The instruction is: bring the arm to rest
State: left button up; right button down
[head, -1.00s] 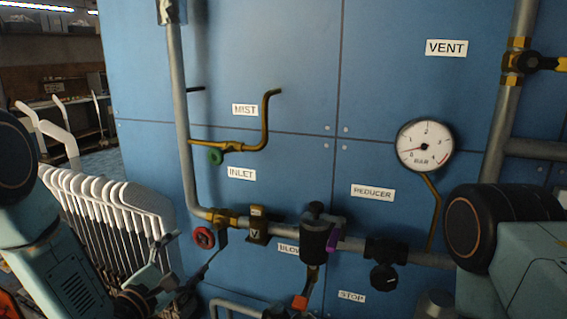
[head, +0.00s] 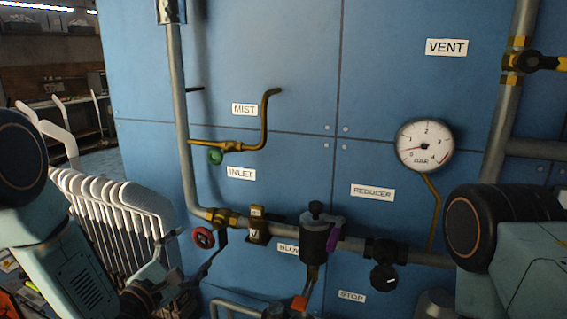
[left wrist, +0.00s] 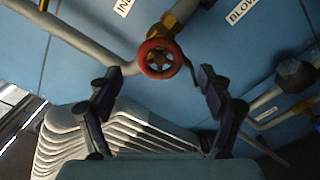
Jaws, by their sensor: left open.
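My left gripper (head: 188,258) is at the lower left of the head view, just below the red handwheel (head: 203,238) on the inlet pipe. In the left wrist view its two dark fingers (left wrist: 158,84) are spread wide and nothing is between their tips. The red handwheel (left wrist: 160,57) shows ahead of them, and I see no contact with it. My right arm's link shows at the lower right of the head view, but its gripper is out of the picture.
A blue panel (head: 270,60) carries pipes, valves and a round gauge (head: 425,146). A black knob (head: 384,277) sits below the REDUCER label. White ribbed forms (head: 120,215) stand left of the panel, close to my left arm; they also show in the left wrist view (left wrist: 120,135).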

aim_at(202, 240)
pick_arm(q)
jog(key=x, duration=0.5)
jog(key=shift+w+d, duration=0.1)
jog(key=shift+w, duration=0.05)
jog(key=shift+m, duration=2.1)
jog(key=shift+m+b, duration=0.4)
jog(key=shift+m, duration=0.8)
jog(key=m, duration=0.5)
jog(key=shift+m+b, duration=0.3)
jog(key=shift+b, duration=0.1)
jog(key=m, duration=0.3)
jog(key=m+b, duration=0.1)
jog(key=m, duration=0.4)
jog(key=shift+m, duration=0.3)
